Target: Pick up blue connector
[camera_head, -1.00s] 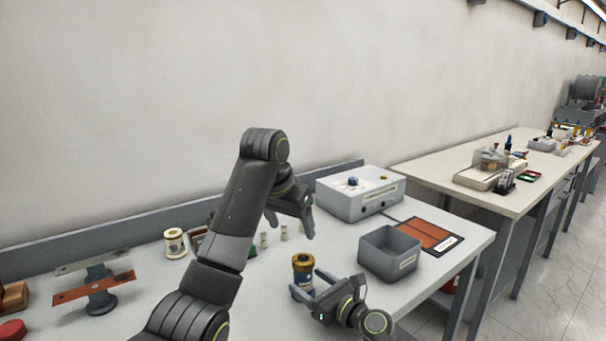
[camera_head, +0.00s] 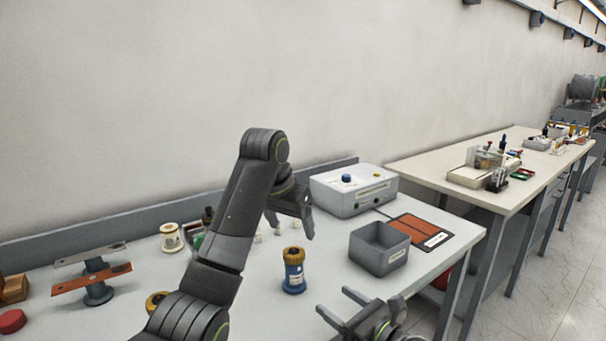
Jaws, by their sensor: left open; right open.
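The blue connector (camera_head: 293,279), a blue cylinder with a brass collar on top, stands upright on the grey workbench (camera_head: 225,318). My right gripper (camera_head: 334,301) is open and empty, in front of the connector and to its right, with a visible gap between them. My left gripper (camera_head: 292,227) is open above the bench, behind the connector. Part of its jaws is hard to make out. My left arm hides part of the bench to the left of the connector.
A grey bin (camera_head: 379,262) stands right of the connector, beside an orange mat (camera_head: 420,230). A white device box (camera_head: 352,196) stands at the back. A cream spool (camera_head: 171,240), a bracket stand (camera_head: 97,287) and a brass ring (camera_head: 155,300) are on the left.

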